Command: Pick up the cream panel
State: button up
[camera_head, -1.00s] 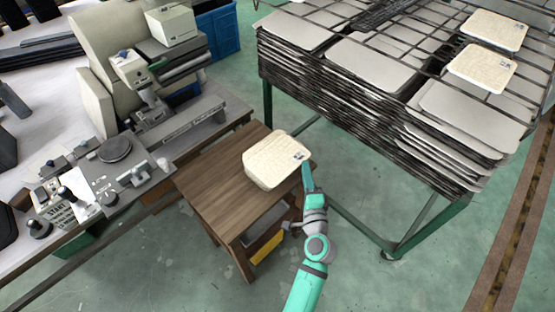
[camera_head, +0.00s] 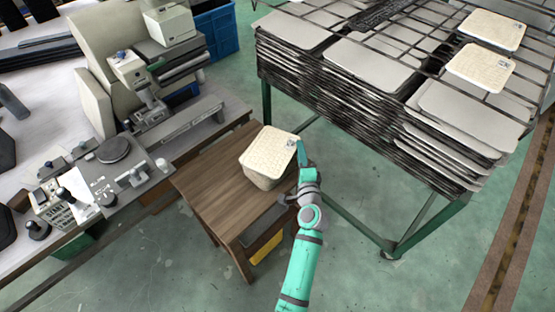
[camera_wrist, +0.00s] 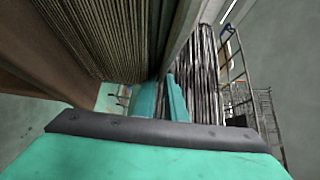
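The cream panel (camera_head: 266,148) is a pale, rounded rectangle with a small dark mark near its right corner. It is over the small wooden table, and a layered cream side shows below its front edge. My gripper (camera_head: 300,148) is at its right edge, by the marked corner, and appears shut on that edge. In the wrist view my teal fingers (camera_wrist: 161,97) are close together beside a ribbed, layered brownish surface (camera_wrist: 105,40). The exact contact between the fingertips is hidden.
The wooden table (camera_head: 205,190) has bare top to the left of the panel. A machine bench (camera_head: 115,180) adjoins it on the left. A large rack of stacked grey panels (camera_head: 370,70) stands at the right, with two more cream panels (camera_head: 480,67) on top. Green floor is open in front.

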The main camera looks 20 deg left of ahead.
jog(key=shift+c, duration=1.3)
jog(key=shift+d, duration=0.15)
grip_shut()
jog(key=shift+r, duration=0.1)
